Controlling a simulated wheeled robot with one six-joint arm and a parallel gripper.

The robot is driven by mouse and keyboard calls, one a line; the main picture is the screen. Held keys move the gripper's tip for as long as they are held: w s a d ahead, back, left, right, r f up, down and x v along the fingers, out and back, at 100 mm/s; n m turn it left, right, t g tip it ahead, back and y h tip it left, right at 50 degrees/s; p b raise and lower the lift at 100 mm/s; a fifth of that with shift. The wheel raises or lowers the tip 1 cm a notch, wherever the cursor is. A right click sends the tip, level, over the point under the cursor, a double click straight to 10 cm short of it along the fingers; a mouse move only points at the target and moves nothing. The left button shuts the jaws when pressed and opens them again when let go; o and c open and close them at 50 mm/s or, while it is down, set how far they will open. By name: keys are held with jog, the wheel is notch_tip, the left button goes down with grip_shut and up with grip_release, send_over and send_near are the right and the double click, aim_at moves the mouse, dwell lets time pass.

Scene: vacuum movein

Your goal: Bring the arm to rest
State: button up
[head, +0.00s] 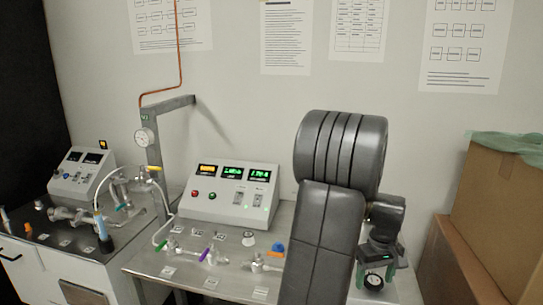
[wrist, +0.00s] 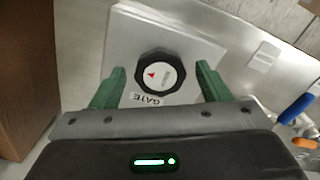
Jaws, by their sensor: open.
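My gripper (wrist: 160,68) is open in the wrist view, with its two green fingers apart. Between and just beyond the fingers is a black knob (wrist: 143,72) with a white face and a red arrow, on a pale plate (wrist: 190,45) labelled GATE. The fingers stand on either side of the knob; I cannot tell whether either touches it. In the head view my gripper (head: 378,264) points down at the right end of the steel bench, above the same knob (head: 374,282). My dark arm hides part of the bench there.
A control box (head: 230,190) with lit displays stands on the steel bench (head: 150,262). Valves with purple (head: 206,254) and blue (head: 278,248) handles lie left of my arm. A gauge post (head: 149,165) rises further left. Cardboard boxes (head: 495,215) stand close at the right.

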jog(key=shift+m, duration=0.9)
